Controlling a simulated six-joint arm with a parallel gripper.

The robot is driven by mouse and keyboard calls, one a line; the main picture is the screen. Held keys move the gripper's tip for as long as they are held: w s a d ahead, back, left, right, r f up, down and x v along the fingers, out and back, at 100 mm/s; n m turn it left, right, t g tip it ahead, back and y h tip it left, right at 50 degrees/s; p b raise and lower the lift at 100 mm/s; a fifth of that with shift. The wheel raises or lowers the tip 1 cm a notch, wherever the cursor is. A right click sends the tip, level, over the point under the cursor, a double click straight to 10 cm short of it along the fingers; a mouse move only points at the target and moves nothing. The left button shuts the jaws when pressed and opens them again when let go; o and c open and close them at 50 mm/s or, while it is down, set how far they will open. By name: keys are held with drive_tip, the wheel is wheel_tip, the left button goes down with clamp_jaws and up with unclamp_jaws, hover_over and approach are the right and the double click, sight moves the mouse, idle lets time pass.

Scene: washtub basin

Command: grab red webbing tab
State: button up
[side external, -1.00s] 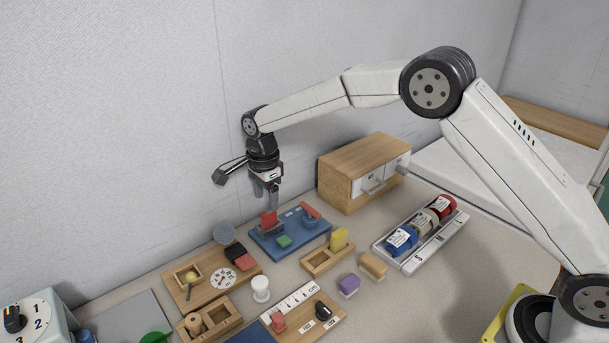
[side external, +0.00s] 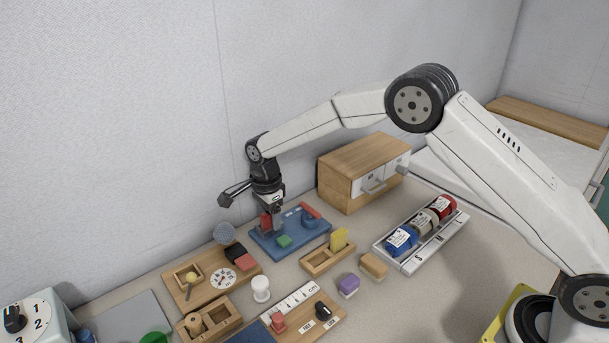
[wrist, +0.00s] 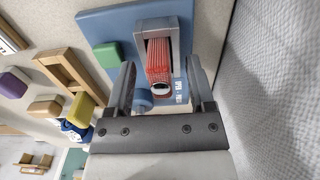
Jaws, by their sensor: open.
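The red webbing tab (wrist: 158,62) is a ribbed strip rising from a grey metal holder (wrist: 172,30) on the blue board (wrist: 100,25). In the side external view, the tab (side external: 266,222) shows at the back of the blue board (side external: 292,246), partly hidden by my gripper (side external: 273,224). In the wrist view, my gripper (wrist: 161,80) is open, with one finger on either side of the tab and visible gaps between. I cannot tell whether the fingertips are level with the tab.
A green block (side external: 284,241) and a blue part with a red piece (side external: 310,213) sit on the board. A wooden drawer box (side external: 350,170) stands behind right. A wooden holder with a yellow block (side external: 339,239) is in front. The wall is close behind my gripper.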

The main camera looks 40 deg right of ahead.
idle(0.3)
clamp_jaws()
drive_tip(key=shift+r, duration=0.1)
drive_tip(key=shift+r, duration=0.75)
drive_tip(key=s+d+r, duration=0.2)
drive_tip(key=s+r, duration=0.9)
drive_tip(key=s, duration=0.2)
drive_tip(key=shift+s+d+r, duration=0.2)
drive_tip(key=shift+s+d, duration=0.05)
drive_tip(key=shift+s, duration=0.15)
